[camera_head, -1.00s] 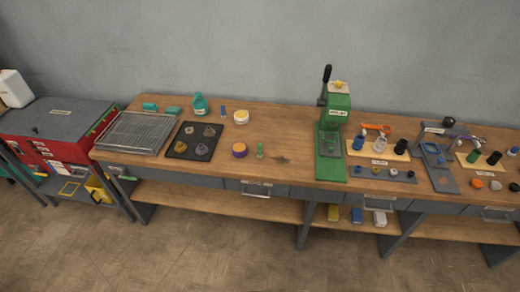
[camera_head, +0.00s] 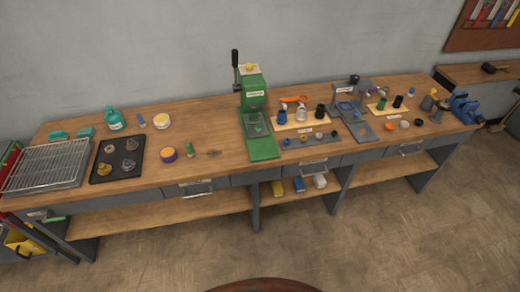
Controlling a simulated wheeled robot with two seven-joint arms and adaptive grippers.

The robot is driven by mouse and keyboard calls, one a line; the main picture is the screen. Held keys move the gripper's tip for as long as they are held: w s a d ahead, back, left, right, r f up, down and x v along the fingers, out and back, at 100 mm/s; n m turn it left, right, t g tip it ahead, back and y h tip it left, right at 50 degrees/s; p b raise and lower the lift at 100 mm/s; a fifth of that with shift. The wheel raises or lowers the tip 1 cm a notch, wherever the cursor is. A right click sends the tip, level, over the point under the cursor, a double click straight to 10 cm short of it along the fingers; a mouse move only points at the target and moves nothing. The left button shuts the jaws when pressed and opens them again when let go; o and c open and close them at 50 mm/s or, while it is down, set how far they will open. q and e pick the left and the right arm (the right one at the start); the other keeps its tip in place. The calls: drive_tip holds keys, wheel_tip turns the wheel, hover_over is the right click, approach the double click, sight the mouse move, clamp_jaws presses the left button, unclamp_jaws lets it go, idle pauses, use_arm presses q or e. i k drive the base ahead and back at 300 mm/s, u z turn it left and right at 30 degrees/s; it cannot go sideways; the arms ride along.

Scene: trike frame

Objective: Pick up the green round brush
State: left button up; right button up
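A small upright green piece (camera_head: 189,150) stands on the wooden workbench (camera_head: 215,125), near its front edge. It may be the green round brush, but it is too small to tell for sure. It stands right of a purple and yellow round tin (camera_head: 168,155). Several other small green pieces, such as a green cylinder (camera_head: 382,103), stand farther right on the bench. Neither of my grippers is in view.
A wire rack (camera_head: 45,166) and a dark tray (camera_head: 117,174) with several metal parts lie at the bench's left. A green press (camera_head: 253,110) stands mid-bench. A blue vise (camera_head: 464,106) is at the right end. The floor in front is open.

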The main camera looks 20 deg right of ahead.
sight(191, 154)
drive_tip(key=i, duration=1)
drive_tip(key=z, duration=0.55)
